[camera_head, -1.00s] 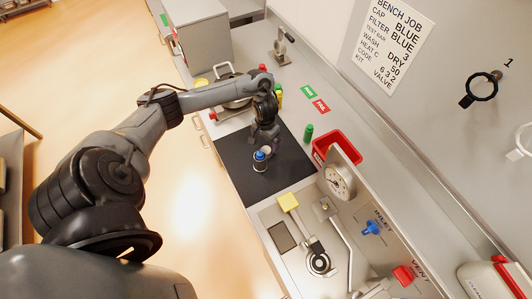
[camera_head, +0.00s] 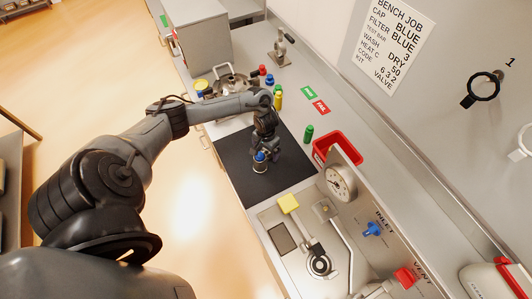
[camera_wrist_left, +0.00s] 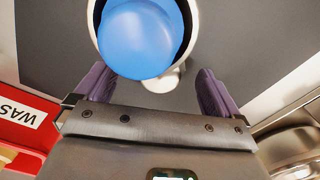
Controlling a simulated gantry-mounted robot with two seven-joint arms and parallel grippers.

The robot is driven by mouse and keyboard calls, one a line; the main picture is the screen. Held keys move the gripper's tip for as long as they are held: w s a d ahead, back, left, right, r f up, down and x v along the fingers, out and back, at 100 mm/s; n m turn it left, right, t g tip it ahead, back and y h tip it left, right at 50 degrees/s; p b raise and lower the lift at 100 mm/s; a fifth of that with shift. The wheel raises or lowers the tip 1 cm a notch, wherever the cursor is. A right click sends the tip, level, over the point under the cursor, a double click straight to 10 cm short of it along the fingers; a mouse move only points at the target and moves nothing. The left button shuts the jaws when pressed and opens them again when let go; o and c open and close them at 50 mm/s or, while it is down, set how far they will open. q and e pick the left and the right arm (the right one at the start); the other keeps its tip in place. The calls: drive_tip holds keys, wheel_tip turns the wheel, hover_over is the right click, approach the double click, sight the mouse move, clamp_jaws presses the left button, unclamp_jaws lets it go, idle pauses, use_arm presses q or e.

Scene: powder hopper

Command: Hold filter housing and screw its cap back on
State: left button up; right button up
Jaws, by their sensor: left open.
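The filter housing (camera_head: 260,166), a small pale cylinder with a blue top, stands upright on the dark mat (camera_head: 235,170). In the left wrist view its round blue top (camera_wrist_left: 138,38) sits inside a white rim, with a dark gap at one side. I cannot tell whether this blue part is the cap or the filter. My left gripper (camera_head: 262,151) is at the housing's top, pointing down. In the left wrist view the open purple fingers (camera_wrist_left: 157,88) lie either side, below the blue top. A small pale part (camera_wrist_left: 165,80) shows between them. My right gripper is not in view.
A green bottle (camera_head: 308,133) and a red bin (camera_head: 338,147) stand right of the mat. A metal pot (camera_head: 230,84) and small coloured pieces (camera_head: 269,79) are behind the arm. A gauge (camera_head: 340,183) and steel fixture are in front. Most of the mat is clear.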

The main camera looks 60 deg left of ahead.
use_arm(q)
drive_tip(key=shift+f, duration=0.45)
drive_tip(key=shift+c, duration=0.5)
drive_tip(key=c, duration=1.1)
drive_tip(key=shift+o, duration=0.2)
drive_tip(key=shift+r, duration=0.1)
